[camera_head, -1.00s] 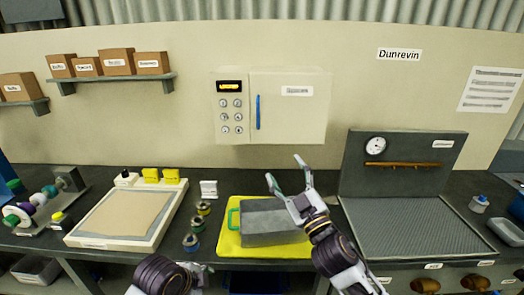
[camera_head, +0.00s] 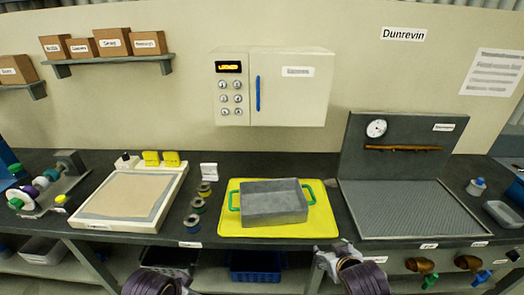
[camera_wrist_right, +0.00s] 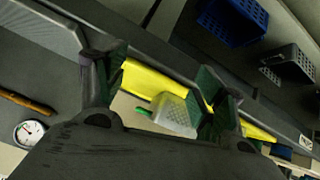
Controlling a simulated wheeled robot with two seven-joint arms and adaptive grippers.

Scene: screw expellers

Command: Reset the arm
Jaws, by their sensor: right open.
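My right arm (camera_head: 362,278) is drawn back low at the front edge of the bench. Its gripper (camera_head: 330,257) is small and partly hidden in the head view. In the right wrist view the gripper (camera_wrist_right: 157,72) has its two dark fingers spread apart with nothing held between them. My left arm (camera_head: 155,284) shows only as a dark link at the bottom edge; its gripper cannot be made out. A grey metal bin with green handles (camera_head: 274,204) stands on a yellow mat (camera_head: 236,230), clear of both arms.
A framed tray (camera_head: 166,212) and several small spools (camera_head: 198,206) lie left of the mat. A grey ribbed station with a gauge (camera_head: 405,210) stands right. A keypad wall cabinet (camera_head: 290,92) is shut. A blue crate (camera_head: 256,265) sits below the bench.

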